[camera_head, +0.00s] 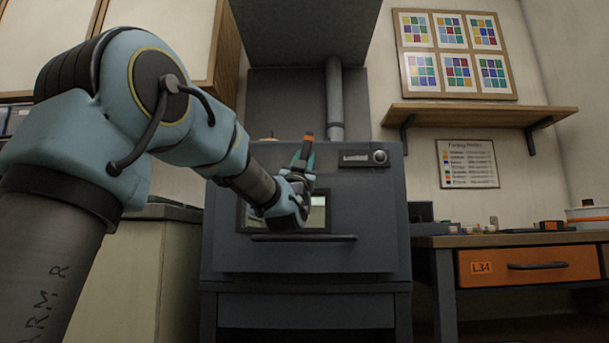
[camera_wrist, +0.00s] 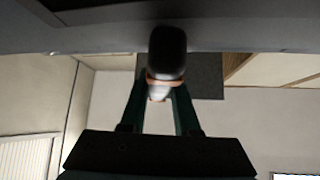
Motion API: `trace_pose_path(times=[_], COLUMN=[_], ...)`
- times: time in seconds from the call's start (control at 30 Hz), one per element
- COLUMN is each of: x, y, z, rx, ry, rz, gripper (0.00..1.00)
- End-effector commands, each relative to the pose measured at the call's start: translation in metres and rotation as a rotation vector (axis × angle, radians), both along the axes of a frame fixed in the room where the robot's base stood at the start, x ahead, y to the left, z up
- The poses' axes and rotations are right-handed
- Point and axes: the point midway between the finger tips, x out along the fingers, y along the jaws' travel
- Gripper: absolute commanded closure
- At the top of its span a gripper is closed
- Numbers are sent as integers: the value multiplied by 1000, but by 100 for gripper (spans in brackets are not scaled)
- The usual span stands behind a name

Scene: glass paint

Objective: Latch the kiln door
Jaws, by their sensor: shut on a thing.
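The dark grey kiln (camera_head: 370,200) stands in the middle of the head view. Its front door shows a small window (camera_head: 318,213), partly hidden by my arm, and a dark bar handle (camera_head: 303,237) below it. The door looks flush with the front. My gripper (camera_head: 306,152) is in front of the upper part of the door, fingers pointing up. It is shut on a dark latch handle with an orange band (camera_wrist: 166,52), which sits between the two fingers in the wrist view. How the latch meets the kiln is hidden.
A workbench (camera_head: 440,241) with an orange drawer (camera_head: 525,264) stands to the right, with small items on top. A wooden shelf (camera_head: 475,112) is above it. A pale cabinet (camera_head: 150,255) stands left of the kiln. A flue pipe (camera_head: 334,100) rises behind.

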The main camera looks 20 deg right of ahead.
Motion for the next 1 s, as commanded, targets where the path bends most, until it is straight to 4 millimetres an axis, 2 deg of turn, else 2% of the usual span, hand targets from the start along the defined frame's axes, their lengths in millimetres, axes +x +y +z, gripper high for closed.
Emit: trace_pose_path(times=[0.03, 0.4, 0.97, 1.0], x=[1, 1, 2, 2], y=[-1, -1, 0, 0], z=[-8, -4, -3, -3], rx=[-28, -175, -203, -203], ry=[19, 86, 99, 99], rz=[-1, 2, 2, 2], gripper=[100, 100, 100, 68])
